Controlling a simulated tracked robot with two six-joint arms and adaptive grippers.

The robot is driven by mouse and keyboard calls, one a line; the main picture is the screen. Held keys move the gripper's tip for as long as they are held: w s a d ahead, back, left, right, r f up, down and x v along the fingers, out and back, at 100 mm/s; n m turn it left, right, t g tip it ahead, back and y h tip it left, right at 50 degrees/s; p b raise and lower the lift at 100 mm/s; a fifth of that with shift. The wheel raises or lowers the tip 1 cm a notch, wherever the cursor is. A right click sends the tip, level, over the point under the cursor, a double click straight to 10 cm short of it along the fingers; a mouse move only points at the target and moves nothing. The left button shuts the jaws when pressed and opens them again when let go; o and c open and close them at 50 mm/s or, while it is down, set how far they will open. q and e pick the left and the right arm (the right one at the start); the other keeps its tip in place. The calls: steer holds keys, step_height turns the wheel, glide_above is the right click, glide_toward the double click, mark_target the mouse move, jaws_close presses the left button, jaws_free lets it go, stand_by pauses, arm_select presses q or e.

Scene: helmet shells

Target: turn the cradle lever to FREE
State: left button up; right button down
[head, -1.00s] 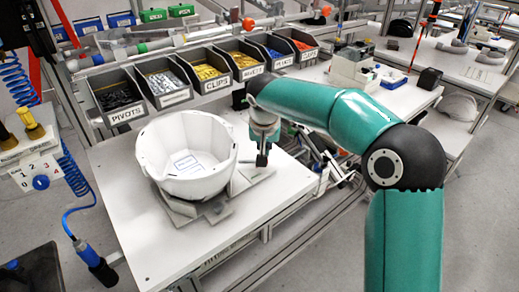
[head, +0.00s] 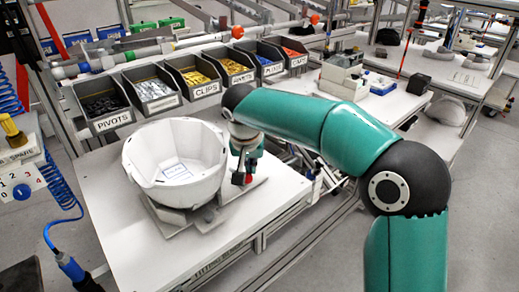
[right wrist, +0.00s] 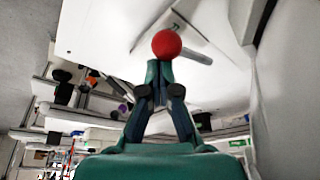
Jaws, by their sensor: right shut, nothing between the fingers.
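The white helmet shell (head: 140,165) sits open side up on the grey cradle (head: 208,218) on the white table. The cradle lever shows in the right wrist view as a grey bar (right wrist: 195,55) with a red ball knob (right wrist: 166,44); a red bit of the knob (head: 237,179) also shows in the head view. My right gripper (head: 243,180) is just right of the shell, pointing down at the knob. In the right wrist view its closed fingertips (right wrist: 158,66) are right by the knob, with nothing between them; contact cannot be told. Lever position marks are not readable.
Part bins labelled PIVOTS (head: 112,122) and CLIPS (head: 207,89), among several others, line the table's back edge. The table front (head: 150,258) is clear.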

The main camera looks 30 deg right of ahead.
stand_by(0.5)
steer(key=shift+d+r+p, duration=0.25)
steer(key=shift+d+p, duration=0.05)
steer(key=shift+p, duration=0.05)
steer(key=d+r+p, duration=0.1)
steer(key=w+d+r+p, duration=0.1)
steer(key=shift+w+d, duration=0.25)
steer(key=shift+d, duration=0.05)
steer(key=w+a+v, duration=0.1)
steer(key=v, duration=0.8)
steer(key=shift+a, duration=0.2)
